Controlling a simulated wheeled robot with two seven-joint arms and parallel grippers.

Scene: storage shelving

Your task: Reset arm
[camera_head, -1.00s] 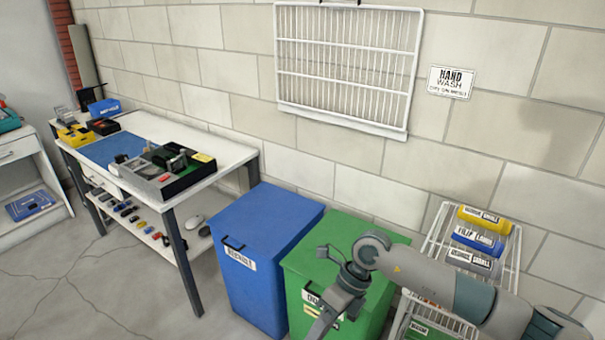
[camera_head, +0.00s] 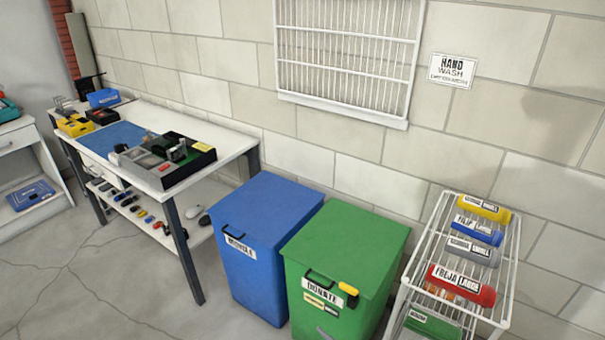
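Neither my left nor my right gripper shows in the head view now, and no part of my arms is in sight. The green bin (camera_head: 345,245) labelled DONATE stands in the lower middle with its lid shut. A small yellow item (camera_head: 348,289) shows at its front near the label. The blue bin (camera_head: 265,230) stands close beside it on the left, also with its lid shut.
A white wire rack (camera_head: 409,283) at the right holds yellow, blue, grey, red (camera_head: 461,286) and green rolled items. A white workbench (camera_head: 222,146) with trays and small tools stands at the left. Bare floor (camera_head: 90,280) lies in front of the bench.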

